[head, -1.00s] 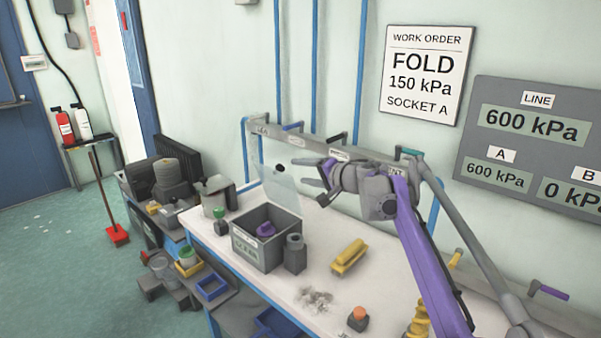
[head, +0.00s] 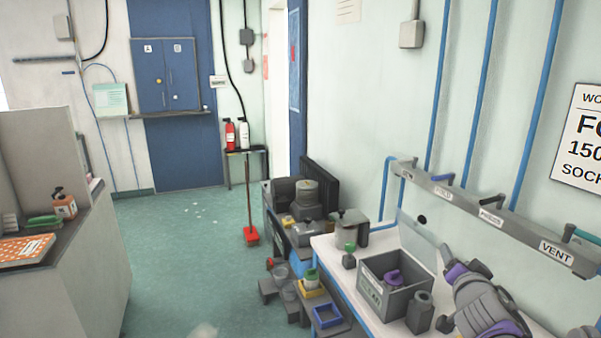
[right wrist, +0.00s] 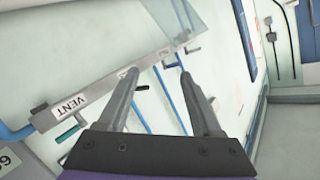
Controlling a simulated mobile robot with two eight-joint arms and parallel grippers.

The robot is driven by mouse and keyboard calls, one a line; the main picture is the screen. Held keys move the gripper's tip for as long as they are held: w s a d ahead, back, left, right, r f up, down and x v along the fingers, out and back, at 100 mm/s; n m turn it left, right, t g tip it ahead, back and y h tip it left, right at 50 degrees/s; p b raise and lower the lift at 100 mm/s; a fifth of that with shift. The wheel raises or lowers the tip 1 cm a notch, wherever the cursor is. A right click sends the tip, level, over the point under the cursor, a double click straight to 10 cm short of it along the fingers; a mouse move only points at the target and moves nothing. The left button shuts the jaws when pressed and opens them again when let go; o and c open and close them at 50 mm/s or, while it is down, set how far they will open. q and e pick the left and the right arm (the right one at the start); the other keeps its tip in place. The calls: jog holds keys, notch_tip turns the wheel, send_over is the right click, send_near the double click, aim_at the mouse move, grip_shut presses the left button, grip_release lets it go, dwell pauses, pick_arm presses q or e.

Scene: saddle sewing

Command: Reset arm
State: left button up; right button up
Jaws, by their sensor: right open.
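My right arm's grey and purple wrist (head: 490,300) is at the lower right of the head view, over the workbench and just right of the grey bin. Its fingertips are not clear there. In the right wrist view my right gripper (right wrist: 158,74) has two grey fingers spread apart with nothing between them. Behind them are the pale wall and the rail marked VENT (right wrist: 70,106). My left gripper is in neither view.
A grey bin (head: 378,295) with a raised clear lid and a purple item stands on the white workbench (head: 345,262). A dark grey canister (head: 420,312) stands beside it. A labelled rail (head: 500,222) runs along the wall. Green floor (head: 185,255) lies open at left.

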pick_arm(q)
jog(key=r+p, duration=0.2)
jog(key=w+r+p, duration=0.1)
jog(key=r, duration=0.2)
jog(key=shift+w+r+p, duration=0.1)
jog(key=shift+p, duration=0.3)
pick_arm(e)
jog(key=s+a+f+n+g+y, duration=0.1)
jog(key=s+a+f+n+g, duration=0.2)
jog(key=s+a+f, duration=0.2)
jog(key=s+a+f+n+g+y, duration=0.2)
jog(key=s+a+f, duration=0.3)
jog(key=s+f, duration=0.5)
jog(key=s+a+f+n+g+y, duration=0.2)
jog(key=s+a+f+n+g, duration=0.2)
jog(key=s+f, duration=0.4)
jog(key=s+a+n, duration=0.1)
jog(key=s+a, duration=0.1)
jog(key=s, duration=0.3)
jog(key=shift+s+f, duration=0.2)
jog(key=shift+s, duration=0.2)
